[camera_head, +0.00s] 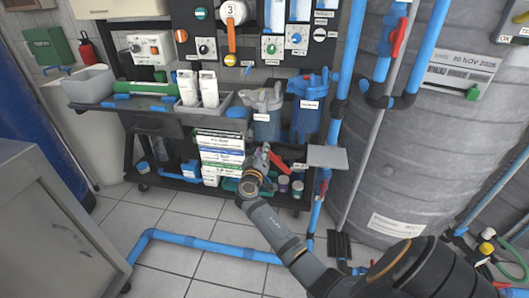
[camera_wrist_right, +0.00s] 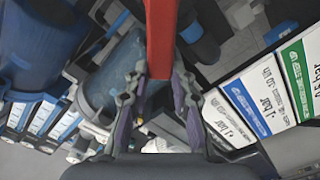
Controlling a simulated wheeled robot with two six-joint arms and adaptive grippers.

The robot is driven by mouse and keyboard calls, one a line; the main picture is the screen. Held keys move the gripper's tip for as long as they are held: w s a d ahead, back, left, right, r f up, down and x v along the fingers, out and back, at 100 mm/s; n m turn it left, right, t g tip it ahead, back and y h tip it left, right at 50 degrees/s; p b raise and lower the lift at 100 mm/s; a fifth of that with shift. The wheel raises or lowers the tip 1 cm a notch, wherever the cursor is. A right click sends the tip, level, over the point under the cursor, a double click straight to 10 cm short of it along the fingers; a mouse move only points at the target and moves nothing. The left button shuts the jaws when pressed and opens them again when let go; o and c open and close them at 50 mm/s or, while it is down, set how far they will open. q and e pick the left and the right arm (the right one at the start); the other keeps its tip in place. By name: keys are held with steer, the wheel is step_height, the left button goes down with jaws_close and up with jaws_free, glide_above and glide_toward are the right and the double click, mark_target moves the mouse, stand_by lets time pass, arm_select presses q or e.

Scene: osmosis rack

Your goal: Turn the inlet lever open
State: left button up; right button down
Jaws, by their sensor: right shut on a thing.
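My right gripper (camera_head: 262,158) is in front of the rack, just below the filter housings. A red lever (camera_head: 278,163) shows at its fingertips, partly hidden by the gripper. In the right wrist view the red lever (camera_wrist_right: 160,35) runs down from the top edge to between the two fingers (camera_wrist_right: 158,84), which are shut on its lower end. The lever's pivot and valve body cannot be made out there. I cannot read a label naming this lever. My left gripper is not in view.
A clear housing (camera_head: 266,124) and a blue filter housing (camera_head: 306,118) hang just above the gripper. Labelled boxes (camera_head: 218,158) stand to its left. A grey plate (camera_head: 327,157) and vertical blue pipe (camera_head: 318,205) are to the right. A large grey tank (camera_head: 400,180) fills the right side.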

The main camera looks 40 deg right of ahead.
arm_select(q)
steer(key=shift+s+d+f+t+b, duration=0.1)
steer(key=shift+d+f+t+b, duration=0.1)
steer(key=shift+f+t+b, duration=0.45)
arm_select(e)
steer(key=shift+w+a+f+n, duration=0.3)
steer(key=shift+f+n, duration=0.55)
steer(key=shift+n, duration=0.65)
steer(key=shift+w+a+f+n, duration=0.25)
steer(key=shift+f+n, duration=0.65)
steer(key=shift+n, duration=0.6)
steer(key=shift+w+a+f+n, duration=0.25)
steer(key=shift+f+n, duration=0.6)
steer(key=shift+n, duration=0.65)
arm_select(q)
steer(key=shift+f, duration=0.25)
arm_select(e)
steer(key=shift+f, duration=0.1)
steer(key=c, duration=1.1)
jaws_free()
steer(key=shift+w, duration=0.1)
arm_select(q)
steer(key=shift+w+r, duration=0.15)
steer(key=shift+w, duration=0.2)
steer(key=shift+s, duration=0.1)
